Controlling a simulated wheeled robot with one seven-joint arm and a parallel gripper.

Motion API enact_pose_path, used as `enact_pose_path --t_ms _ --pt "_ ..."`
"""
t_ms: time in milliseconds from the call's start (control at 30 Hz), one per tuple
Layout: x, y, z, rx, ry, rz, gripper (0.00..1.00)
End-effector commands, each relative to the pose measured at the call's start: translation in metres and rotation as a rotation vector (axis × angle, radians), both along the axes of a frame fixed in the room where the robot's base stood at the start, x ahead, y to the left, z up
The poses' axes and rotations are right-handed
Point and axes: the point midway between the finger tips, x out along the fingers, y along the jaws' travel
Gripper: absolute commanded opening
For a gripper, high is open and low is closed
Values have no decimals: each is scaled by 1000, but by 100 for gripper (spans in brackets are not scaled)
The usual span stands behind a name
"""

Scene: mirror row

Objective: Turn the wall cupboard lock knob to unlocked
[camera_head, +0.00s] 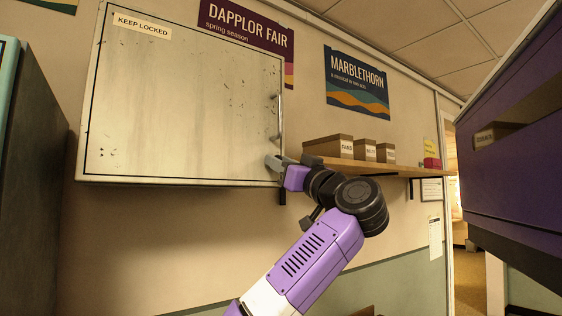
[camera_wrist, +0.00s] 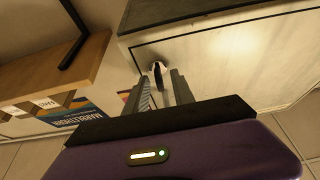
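The wall cupboard (camera_head: 185,95) is a pale, scuffed door with a dark border line and a "KEEP LOCKED" label at its top left. A thin upright handle (camera_head: 280,117) is on its right edge. My gripper (camera_head: 275,162) is at the door's lower right corner, where it hides the lock knob in the head view. In the wrist view the cupboard (camera_wrist: 235,60) fills the upper right. A small dark and light knob (camera_wrist: 158,72) shows between the tips of my gripper (camera_wrist: 162,78). The fingers stand apart, with a gap visible beside the knob. The knob's setting cannot be read.
A wooden shelf (camera_head: 375,168) with labelled boxes (camera_head: 328,146) is just right of my gripper; its bracket also shows in the wrist view (camera_wrist: 73,45). A purple cabinet (camera_head: 515,160) stands at the right. A dark cabinet (camera_head: 35,180) stands at the left. The wall below the cupboard is clear.

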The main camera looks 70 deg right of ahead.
Motion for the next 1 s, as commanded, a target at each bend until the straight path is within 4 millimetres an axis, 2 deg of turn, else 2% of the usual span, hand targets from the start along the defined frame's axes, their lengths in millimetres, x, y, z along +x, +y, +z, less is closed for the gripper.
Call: enact_pose_path --t_ms 200,333,367,767,1000 --pt "0 0 0 0 -1 -1 28" --pt "0 0 0 -1 -1 0 2" --pt "0 0 0 -1 -1 0 0" --pt "0 0 0 20 -13 -1 0" --pt "1 1 0 118 -72 0 0"
